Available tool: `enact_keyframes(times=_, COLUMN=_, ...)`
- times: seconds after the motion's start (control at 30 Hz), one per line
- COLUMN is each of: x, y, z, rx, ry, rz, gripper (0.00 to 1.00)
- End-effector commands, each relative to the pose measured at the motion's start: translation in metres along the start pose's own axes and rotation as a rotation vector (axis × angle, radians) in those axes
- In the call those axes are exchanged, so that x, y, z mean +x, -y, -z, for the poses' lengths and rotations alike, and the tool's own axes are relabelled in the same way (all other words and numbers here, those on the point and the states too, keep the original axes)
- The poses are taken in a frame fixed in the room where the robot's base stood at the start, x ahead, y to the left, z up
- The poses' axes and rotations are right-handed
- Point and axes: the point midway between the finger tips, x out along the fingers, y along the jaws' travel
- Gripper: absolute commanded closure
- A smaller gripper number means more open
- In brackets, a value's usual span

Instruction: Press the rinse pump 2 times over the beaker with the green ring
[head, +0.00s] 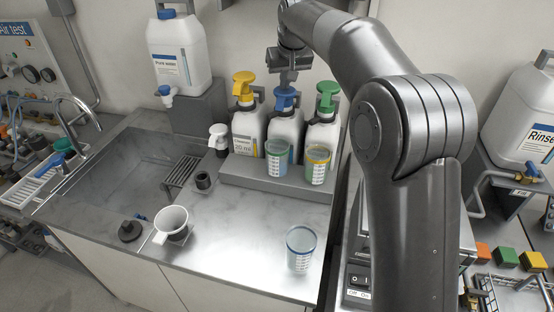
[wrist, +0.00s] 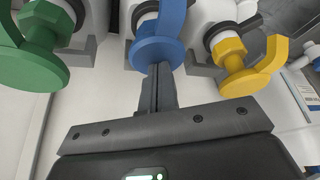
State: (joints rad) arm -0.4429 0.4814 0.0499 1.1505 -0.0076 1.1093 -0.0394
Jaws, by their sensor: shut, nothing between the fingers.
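Three white pump bottles stand in a row on a grey stand: a yellow pump (head: 243,84), a blue pump (head: 286,98) and a green pump (head: 326,94). I cannot read which is the rinse pump. The beaker with the green ring (head: 279,157) stands in front of the blue-pump bottle. My gripper (head: 285,82) is shut and empty, right at the top of the blue pump. In the wrist view its fingertips (wrist: 158,72) meet the edge of the blue pump head (wrist: 158,42); whether they press on it I cannot tell.
A beaker with a yellow ring (head: 318,166) stands before the green-pump bottle. A beaker with a blue ring (head: 300,252) stands at the counter's front.

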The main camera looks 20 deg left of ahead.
Motion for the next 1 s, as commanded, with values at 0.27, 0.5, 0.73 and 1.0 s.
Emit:
enact_keyframes(times=0.27, x=-0.001, y=0.000, z=0.000, rx=0.000, ry=0.007, rz=0.000, gripper=1.00)
enact_keyframes(times=0.5, x=-0.014, y=0.000, z=0.006, rx=0.000, ry=0.005, rz=0.001, gripper=1.00)
enact_keyframes(times=0.73, x=-0.027, y=0.000, z=0.012, rx=0.000, ry=0.005, rz=0.001, gripper=1.00)
enact_keyframes(times=1.0, x=-0.038, y=0.000, z=0.016, rx=0.000, ry=0.003, rz=0.000, gripper=1.00)
